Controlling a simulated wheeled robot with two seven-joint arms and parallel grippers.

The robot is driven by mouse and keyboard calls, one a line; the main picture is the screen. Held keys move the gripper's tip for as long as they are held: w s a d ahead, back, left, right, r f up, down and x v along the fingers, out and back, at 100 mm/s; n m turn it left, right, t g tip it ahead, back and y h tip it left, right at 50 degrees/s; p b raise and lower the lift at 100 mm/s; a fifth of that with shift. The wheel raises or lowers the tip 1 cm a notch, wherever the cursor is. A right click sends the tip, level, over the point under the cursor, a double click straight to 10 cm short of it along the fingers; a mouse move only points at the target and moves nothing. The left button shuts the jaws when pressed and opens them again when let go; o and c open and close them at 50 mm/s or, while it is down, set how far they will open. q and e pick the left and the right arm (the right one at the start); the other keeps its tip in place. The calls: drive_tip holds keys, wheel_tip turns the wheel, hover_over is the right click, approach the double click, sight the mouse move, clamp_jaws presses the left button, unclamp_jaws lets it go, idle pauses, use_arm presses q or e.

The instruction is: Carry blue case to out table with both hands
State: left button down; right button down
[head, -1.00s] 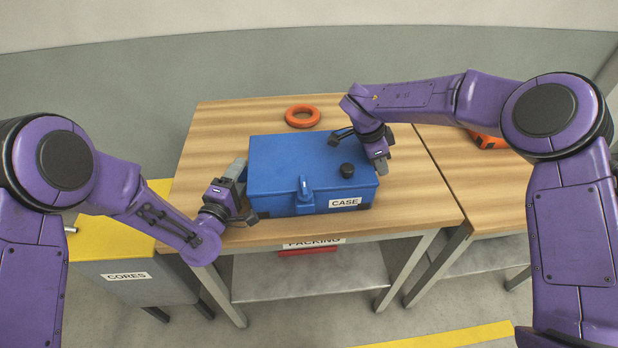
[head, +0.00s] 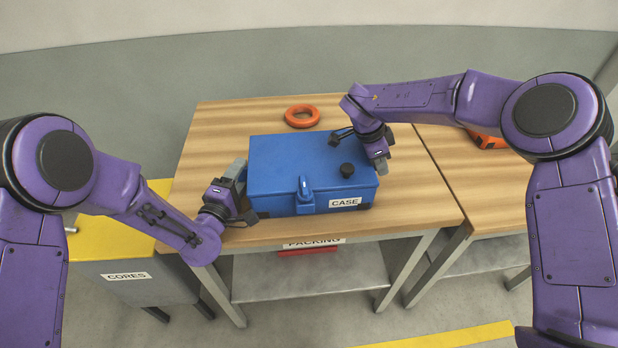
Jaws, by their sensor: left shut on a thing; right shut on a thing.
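The blue case (head: 290,165) rests shut on the wooden packing table (head: 215,140), with a latch and a CASE label on its front and a black knob on its lid. My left gripper (head: 243,192) is at the case's left end, shut on it; the grip itself is partly hidden. My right gripper (head: 362,150) is at the case's right end, shut on it; its hold is partly hidden by the hand. No table labelled as the out table can be made out.
An orange ring (head: 302,116) lies behind the case. A second wooden table (head: 450,160) adjoins on the right, with an orange and black object (head: 488,141) on it, partly behind my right arm. A yellow-topped CORES stand (head: 120,240) is at left.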

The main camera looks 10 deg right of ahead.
drive_tip(key=shift+r, duration=0.15)
